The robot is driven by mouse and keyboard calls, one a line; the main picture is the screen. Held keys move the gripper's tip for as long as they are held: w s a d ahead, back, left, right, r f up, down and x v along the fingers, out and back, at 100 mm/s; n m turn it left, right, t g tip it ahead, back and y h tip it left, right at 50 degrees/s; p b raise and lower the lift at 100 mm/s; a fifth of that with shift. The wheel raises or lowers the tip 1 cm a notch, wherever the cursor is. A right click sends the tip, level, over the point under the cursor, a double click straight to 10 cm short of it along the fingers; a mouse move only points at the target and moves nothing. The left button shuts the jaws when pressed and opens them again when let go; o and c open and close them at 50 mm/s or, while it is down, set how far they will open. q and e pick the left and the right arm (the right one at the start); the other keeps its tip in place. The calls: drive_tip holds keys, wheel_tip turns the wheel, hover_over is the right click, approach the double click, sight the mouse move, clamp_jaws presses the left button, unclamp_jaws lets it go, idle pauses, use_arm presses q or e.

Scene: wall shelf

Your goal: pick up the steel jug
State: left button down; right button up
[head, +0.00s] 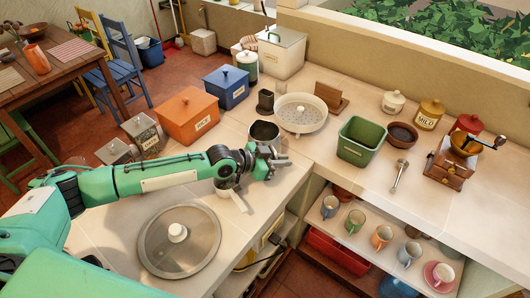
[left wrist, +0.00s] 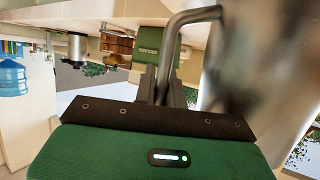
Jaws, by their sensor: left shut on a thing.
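The steel jug (head: 264,131) is on the corner part of the counter in the head view, its dark round opening facing up. My left gripper (head: 268,162) is in front of it and hides most of its body. In the left wrist view, the jug's bent metal handle (left wrist: 192,16) runs down between the dark fingers of my left gripper (left wrist: 164,82), which is shut on it. The jug's shiny body (left wrist: 235,60) fills the right side, blurred and close. I cannot tell whether its base touches the counter. My right gripper is not in view.
A white colander (head: 301,112) stands just behind the jug, with a small dark holder (head: 265,101) at its left. A green bin (head: 359,140) is to the right. A round lid (head: 180,241) lies nearer me. An orange box (head: 187,115) stands left.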

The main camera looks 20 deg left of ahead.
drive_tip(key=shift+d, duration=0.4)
use_arm(q)
drive_tip(key=shift+r, duration=0.1)
idle(0.4)
drive_tip(key=shift+r, duration=0.15)
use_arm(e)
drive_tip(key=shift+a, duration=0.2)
use_arm(q)
wheel_tip(320, 180, up, 20)
drive_tip(key=b, duration=0.4)
drive_tip(key=shift+f, duration=0.2)
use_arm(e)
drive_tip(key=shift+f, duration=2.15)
